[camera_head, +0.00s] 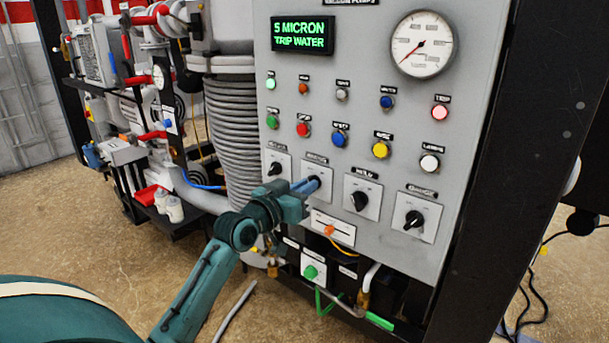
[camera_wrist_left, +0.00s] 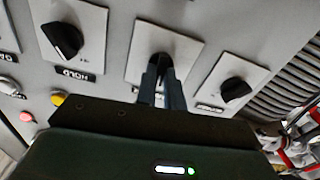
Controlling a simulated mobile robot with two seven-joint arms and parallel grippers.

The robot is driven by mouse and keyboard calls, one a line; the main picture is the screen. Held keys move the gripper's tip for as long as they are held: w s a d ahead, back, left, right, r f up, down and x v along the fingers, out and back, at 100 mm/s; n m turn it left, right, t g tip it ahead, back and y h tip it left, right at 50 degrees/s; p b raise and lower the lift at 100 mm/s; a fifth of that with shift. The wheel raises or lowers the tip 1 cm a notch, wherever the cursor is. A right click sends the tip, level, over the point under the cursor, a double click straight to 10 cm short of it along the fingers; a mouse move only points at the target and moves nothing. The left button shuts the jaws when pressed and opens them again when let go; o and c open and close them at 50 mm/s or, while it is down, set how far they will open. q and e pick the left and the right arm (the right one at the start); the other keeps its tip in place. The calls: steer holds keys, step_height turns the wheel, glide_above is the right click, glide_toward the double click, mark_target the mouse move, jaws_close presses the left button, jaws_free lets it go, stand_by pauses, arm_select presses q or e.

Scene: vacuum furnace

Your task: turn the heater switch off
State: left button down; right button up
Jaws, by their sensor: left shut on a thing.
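A row of black rotary switches on white plates runs along the lower part of the grey panel. My left gripper (camera_head: 313,184) is shut on the second switch from the left, which I take to be the heater switch (camera_head: 320,171); its label is too blurred to read surely. In the left wrist view my left gripper (camera_wrist_left: 161,76) has both fingers around the black knob of the heater switch (camera_wrist_left: 160,59). The fingers and gripper body hide most of the knob, so its pointing direction is hard to tell. My right gripper is not in view.
The hold switch (camera_head: 361,199) and a further switch (camera_head: 413,219) sit to the right, another switch (camera_head: 275,168) close on the left. A display (camera_head: 303,36) reads "5 MICRON TRIP WATER". Several coloured buttons and a round gauge (camera_head: 422,44) are above. An orange-knobbed plate (camera_head: 331,229) is below.

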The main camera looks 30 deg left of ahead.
arm_select(q)
steer(key=n+p, duration=0.3)
steer(key=n, duration=0.2)
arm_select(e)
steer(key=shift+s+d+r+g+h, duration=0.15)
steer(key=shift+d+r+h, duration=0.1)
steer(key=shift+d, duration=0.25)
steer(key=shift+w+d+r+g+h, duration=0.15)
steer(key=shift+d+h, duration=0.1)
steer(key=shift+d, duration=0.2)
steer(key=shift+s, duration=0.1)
arm_select(q)
steer(key=c, duration=1.5)
jaws_free()
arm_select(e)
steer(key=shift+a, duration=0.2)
arm_select(q)
steer(key=shift+a, duration=0.1)
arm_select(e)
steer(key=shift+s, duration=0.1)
